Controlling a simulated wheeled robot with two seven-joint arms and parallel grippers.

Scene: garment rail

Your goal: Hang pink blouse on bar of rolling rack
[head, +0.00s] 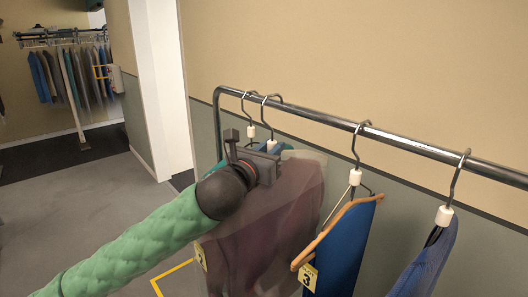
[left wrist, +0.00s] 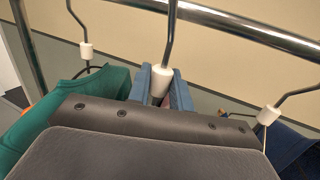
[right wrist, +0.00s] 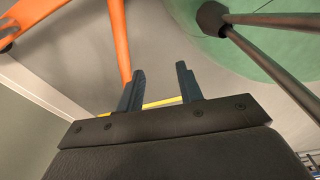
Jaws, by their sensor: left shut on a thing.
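The pink blouse (head: 275,225) looks dusky mauve under a clear cover and hangs below my left gripper (head: 272,165). That gripper is shut on the white collar (left wrist: 162,80) of its hanger, just below the bar (head: 400,148) of the rolling rack. The hanger's hook (head: 268,103) reaches up to the bar and appears to loop over it. Whether its weight rests there I cannot tell, and the hook's top is cut off in the left wrist view. My right gripper (right wrist: 158,85) is open and empty in the right wrist view.
A teal garment (left wrist: 75,105) hangs close on the left of the held hanger. On its right hang a blue garment (head: 345,250) on a wooden hanger with a yellow "3" tag and another blue garment (head: 428,262). Orange bars (right wrist: 118,40) show beyond my right gripper.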

